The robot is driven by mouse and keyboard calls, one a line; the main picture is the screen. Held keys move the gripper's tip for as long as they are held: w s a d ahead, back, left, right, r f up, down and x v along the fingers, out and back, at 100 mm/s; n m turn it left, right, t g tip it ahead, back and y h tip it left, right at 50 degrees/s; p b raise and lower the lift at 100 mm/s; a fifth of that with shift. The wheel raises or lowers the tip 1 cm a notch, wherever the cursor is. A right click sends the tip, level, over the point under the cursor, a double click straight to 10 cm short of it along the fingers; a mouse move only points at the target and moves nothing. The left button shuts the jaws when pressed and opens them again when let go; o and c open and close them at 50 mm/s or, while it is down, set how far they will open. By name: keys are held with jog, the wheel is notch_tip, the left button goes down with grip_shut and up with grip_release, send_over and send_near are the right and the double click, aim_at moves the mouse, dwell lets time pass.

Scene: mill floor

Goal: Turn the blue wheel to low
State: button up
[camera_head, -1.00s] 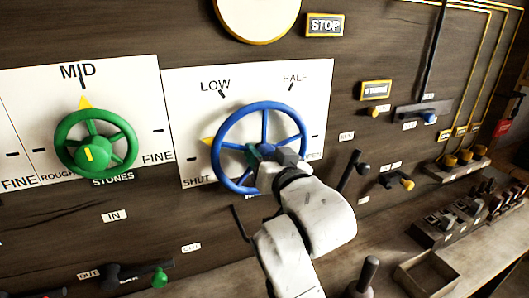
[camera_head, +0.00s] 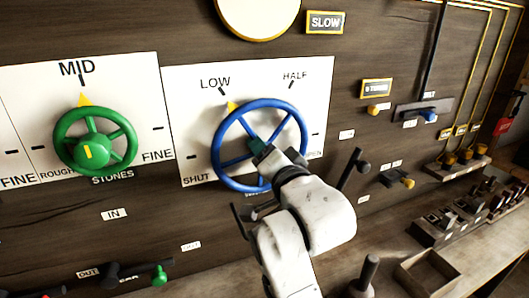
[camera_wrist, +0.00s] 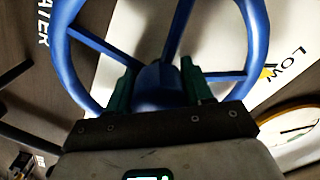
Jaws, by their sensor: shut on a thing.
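The blue wheel (camera_head: 222,131) is mounted on a white panel (camera_head: 185,95) marked SHUT, LOW and HALF. Its yellow pointer (camera_head: 232,106) sits at the upper left of the rim, close to the LOW mark (camera_head: 221,90). In the wrist view the pointer (camera_wrist: 268,73) shows beside the word LOW. My gripper (camera_head: 260,149) is at the wheel's centre. In the wrist view its two green fingers (camera_wrist: 158,88) are shut on the blue hub (camera_wrist: 158,78), one on each side. My gripper and arm hide the lower right of the wheel in the head view.
A green wheel (camera_head: 120,130) on the left panel points to MID. A sign (camera_head: 325,22) above reads SLOW. A black lever (camera_head: 352,170) stands close to the right of my arm. Small knobs, levers and an open wooden box (camera_head: 428,272) are at the right.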

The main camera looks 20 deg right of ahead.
dwell(0.4)
jog(key=o, duration=1)
jog(key=shift+o, duration=0.2)
jog(key=s+b, duration=0.1)
jog(key=s, duration=0.9)
jog(key=shift+s+b, duration=0.3)
jog(key=shift+s, duration=0.1)
jog(key=shift+f, duration=0.15)
